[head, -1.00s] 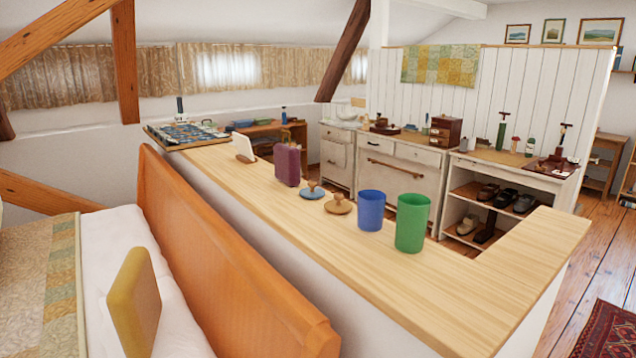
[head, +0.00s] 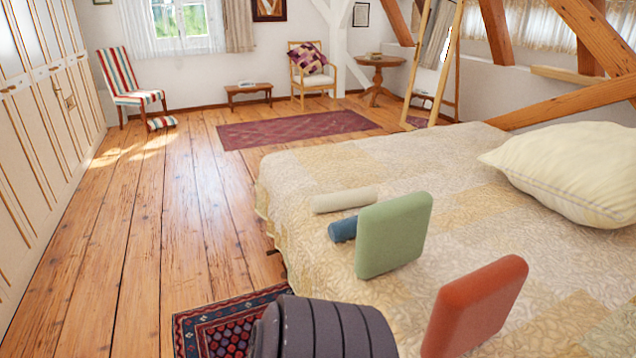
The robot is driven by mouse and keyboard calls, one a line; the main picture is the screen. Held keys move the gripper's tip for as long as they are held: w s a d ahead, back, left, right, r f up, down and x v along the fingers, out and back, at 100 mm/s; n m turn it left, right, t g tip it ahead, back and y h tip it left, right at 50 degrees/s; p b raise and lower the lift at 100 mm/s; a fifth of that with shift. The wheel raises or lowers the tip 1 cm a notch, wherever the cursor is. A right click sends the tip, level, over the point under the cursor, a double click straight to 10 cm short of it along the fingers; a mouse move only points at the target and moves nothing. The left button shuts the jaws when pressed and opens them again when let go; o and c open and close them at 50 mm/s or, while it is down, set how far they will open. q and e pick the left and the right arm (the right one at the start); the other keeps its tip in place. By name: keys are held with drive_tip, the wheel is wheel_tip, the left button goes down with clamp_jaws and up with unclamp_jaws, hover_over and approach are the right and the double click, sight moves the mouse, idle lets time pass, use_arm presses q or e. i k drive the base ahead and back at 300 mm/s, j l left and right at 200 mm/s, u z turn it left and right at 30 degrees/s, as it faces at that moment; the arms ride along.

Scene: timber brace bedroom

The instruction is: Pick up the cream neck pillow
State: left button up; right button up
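In the head view a cream roll-shaped pillow (head: 345,199), which looks like the cream neck pillow, lies on its side on the bed (head: 455,172), near the bed's left edge. A shorter blue roll (head: 343,229) lies just in front of it. A green cushion (head: 393,236) stands upright to the right of the blue roll and hides part of it. The cream roll is in plain view and nothing holds it. Neither of my grippers is in view.
A red-orange cushion (head: 474,308) stands nearer on the bed; a large cream pillow (head: 567,172) lies at the right. A dark grey ribbed object (head: 325,330) is at the bottom, by a patterned rug (head: 215,325). The wooden floor (head: 165,220) left of the bed is mostly clear.

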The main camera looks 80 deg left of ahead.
sight(332, 201)
drive_tip(key=u, duration=2.6)
drive_tip(key=j+z, duration=0.15)
drive_tip(key=z, duration=0.85)
drive_tip(key=i+j+z, duration=0.15)
drive_tip(key=j+z, duration=0.25)
drive_tip(key=j, duration=0.2)
drive_tip(key=j+z, duration=0.4)
drive_tip(key=j, duration=0.2)
drive_tip(key=j+z, duration=0.4)
drive_tip(key=j, duration=0.2)
